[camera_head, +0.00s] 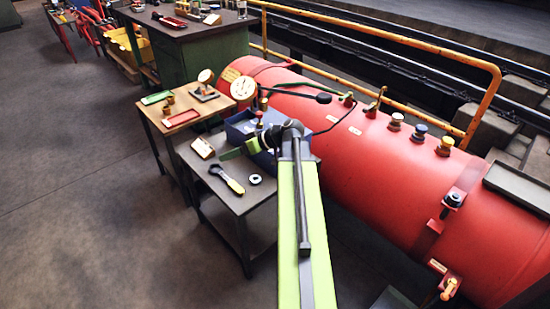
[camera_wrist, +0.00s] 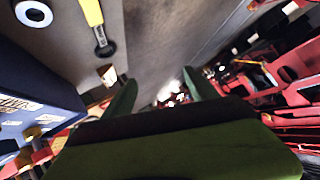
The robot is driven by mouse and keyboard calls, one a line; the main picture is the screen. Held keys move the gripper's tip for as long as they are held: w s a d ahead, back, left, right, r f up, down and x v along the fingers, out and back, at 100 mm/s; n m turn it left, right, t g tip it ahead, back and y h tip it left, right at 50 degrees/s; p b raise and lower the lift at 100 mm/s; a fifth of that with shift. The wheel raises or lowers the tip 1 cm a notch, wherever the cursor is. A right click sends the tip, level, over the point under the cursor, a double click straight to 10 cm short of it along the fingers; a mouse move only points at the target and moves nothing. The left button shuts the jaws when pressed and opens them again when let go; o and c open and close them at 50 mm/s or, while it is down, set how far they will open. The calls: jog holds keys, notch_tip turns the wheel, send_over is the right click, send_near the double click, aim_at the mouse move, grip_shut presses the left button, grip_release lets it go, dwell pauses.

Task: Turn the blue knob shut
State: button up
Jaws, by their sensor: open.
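The blue knob (camera_head: 421,129) stands upright on top of the red boiler, on a brass-coloured stem. My gripper (camera_head: 232,153) is well to the left of the blue knob, above the small dark table by the blue bin, and does not touch the knob. In the wrist view the two green fingers (camera_wrist: 160,92) are spread with nothing held between them. I cannot make out the blue knob in the wrist view.
The red boiler (camera_head: 370,165) fills the right side, with an orange rail (camera_head: 400,42) behind it. The dark table (camera_head: 245,203) holds a yellow-handled wrench (camera_head: 228,180), a ring (camera_head: 255,179) and a blue bin (camera_head: 240,127). Open floor (camera_head: 90,200) lies to the left.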

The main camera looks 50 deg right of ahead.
jog(key=s+d+f+t+h+b, duration=0.2)
jog(key=s+d+t+b, duration=0.35)
jog(key=d, duration=0.75)
jog(key=s+d+f+t+h+b, duration=0.25)
jog(key=s+d+b, duration=0.55)
jog(key=d, duration=0.4)
jog(key=w, duration=0.5)
jog(key=w+a, duration=0.1)
jog(key=w, duration=0.5)
jog(key=w+p, duration=0.1)
jog(key=w, duration=0.4)
jog(key=shift+w+a+r, duration=0.25)
jog(key=shift+w+a, duration=0.05)
